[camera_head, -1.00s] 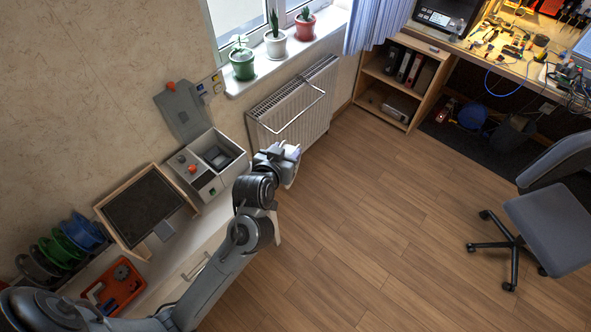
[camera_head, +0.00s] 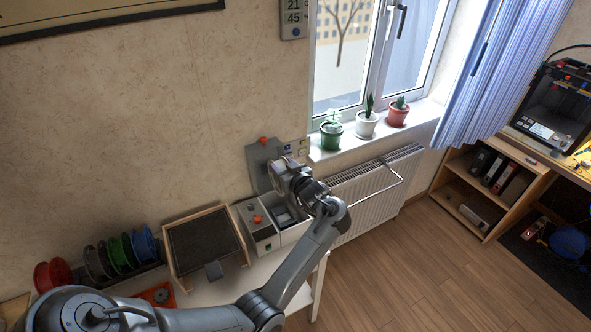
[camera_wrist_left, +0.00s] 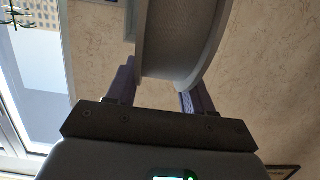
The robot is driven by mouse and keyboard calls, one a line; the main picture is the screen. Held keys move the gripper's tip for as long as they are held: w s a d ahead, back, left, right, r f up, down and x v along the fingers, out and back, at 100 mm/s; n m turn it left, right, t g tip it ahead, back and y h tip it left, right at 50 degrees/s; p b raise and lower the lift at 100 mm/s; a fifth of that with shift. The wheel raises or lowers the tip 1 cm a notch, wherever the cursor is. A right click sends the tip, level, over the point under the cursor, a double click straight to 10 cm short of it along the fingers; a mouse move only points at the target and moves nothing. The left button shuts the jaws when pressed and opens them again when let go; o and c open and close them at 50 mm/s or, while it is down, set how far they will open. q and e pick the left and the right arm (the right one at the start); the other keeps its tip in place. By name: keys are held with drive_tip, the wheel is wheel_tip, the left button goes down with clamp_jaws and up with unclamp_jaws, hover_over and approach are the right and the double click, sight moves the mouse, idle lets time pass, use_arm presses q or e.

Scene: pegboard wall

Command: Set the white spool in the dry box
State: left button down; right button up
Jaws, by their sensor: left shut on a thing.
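My left gripper (camera_head: 292,180) is shut on the white spool (camera_head: 281,170). In the left wrist view the spool (camera_wrist_left: 185,45) looks light grey in shadow and sits between the two fingers (camera_wrist_left: 160,88). The dry box (camera_head: 266,236) is a pale box with an orange knob on top, standing at the right end of the white bench against the wall. Its grey lid (camera_head: 262,158) is raised against the wall. The gripper and spool are above the box, in front of the lid, and my arm covers part of the opening. My right gripper is not in view.
A wood-framed dark tray (camera_head: 203,243) stands left of the dry box. Several coloured spools (camera_head: 118,252) stand in a row farther left. A radiator (camera_head: 372,192) is to the right, below a sill with several potted plants (camera_head: 365,124). Floor is clear at lower right.

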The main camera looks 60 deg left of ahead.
use_arm(q)
wheel_tip(320, 180, down, 5)
drive_tip(key=shift+s+r+b, duration=0.15)
drive_tip(key=shift+r+b, duration=0.05)
drive_tip(key=shift+b, duration=1.05)
drive_tip(key=shift+f+b, duration=0.75)
drive_tip(key=shift+f, duration=0.15)
wheel_tip(320, 180, down, 8)
drive_tip(key=b, duration=0.8)
drive_tip(key=shift+f, duration=0.25)
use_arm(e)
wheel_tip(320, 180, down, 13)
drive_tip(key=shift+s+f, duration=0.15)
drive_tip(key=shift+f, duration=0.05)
use_arm(q)
drive_tip(key=shift+f, duration=0.1)
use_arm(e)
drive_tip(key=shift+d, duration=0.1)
use_arm(q)
drive_tip(key=shift+d, duration=0.15)
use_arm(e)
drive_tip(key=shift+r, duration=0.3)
use_arm(q)
drive_tip(key=shift+c, duration=1.7)
unclamp_jaws()
drive_tip(key=shift+f, duration=0.1)
